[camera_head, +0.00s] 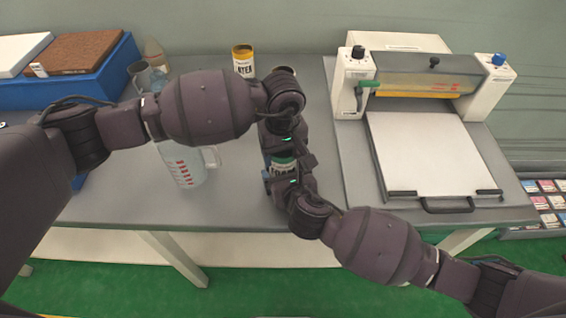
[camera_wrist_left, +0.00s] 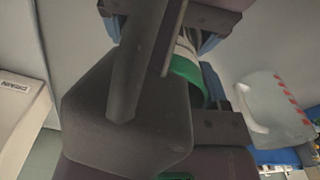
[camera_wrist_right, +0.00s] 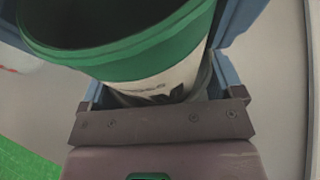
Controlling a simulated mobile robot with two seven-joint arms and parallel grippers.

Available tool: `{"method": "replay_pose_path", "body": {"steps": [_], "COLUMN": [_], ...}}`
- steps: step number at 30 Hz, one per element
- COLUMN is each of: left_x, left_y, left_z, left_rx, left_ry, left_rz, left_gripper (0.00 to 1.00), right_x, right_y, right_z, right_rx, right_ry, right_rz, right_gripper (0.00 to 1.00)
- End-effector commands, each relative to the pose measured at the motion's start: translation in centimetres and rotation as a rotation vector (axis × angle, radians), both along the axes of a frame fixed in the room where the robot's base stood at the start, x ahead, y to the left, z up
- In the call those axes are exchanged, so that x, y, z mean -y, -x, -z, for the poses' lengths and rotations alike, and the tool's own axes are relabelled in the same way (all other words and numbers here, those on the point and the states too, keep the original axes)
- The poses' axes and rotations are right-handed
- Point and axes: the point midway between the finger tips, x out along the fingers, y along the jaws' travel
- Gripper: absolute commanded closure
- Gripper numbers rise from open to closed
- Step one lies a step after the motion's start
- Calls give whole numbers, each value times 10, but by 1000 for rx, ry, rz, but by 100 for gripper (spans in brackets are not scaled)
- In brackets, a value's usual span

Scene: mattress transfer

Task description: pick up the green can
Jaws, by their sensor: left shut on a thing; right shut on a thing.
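The green can (camera_head: 283,166) with a white label is between my two grippers above the grey table, mostly covered by them in the head view. My left gripper (camera_head: 284,148) comes from the far side and is shut on the can. The can's green band also shows in the left wrist view (camera_wrist_left: 186,72), partly hidden by dark gripper parts. My right gripper (camera_head: 283,178) comes from the near side and is also shut on the can. In the right wrist view the can (camera_wrist_right: 130,60) is large and tilted between the blue-grey fingers. I cannot tell whether it touches the table.
A clear measuring jug (camera_head: 183,167) with red marks stands left of the grippers. A yellow-labelled can (camera_head: 243,60) stands behind. A white press machine (camera_head: 425,155) fills the right side. A blue tray (camera_head: 70,88) is at the back left. The table's front edge is close.

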Motion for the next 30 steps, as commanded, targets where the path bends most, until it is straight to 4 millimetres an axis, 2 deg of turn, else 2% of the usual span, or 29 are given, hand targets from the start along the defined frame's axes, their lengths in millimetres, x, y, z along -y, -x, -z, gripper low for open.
{"method": "replay_pose_path", "body": {"steps": [17, 30], "left_x": [0, 0], "left_y": [-1, -1], "left_z": [-8, -38], "left_rx": [2, 3], "left_ry": [0, 1], "left_rz": [0, 1], "left_gripper": [67, 67], "right_x": [0, 0], "right_y": [0, 0], "right_z": [-1, -1], "right_rx": [2, 2], "right_ry": [-1, -1], "right_rz": [-1, 0], "right_gripper": [47, 47]}}
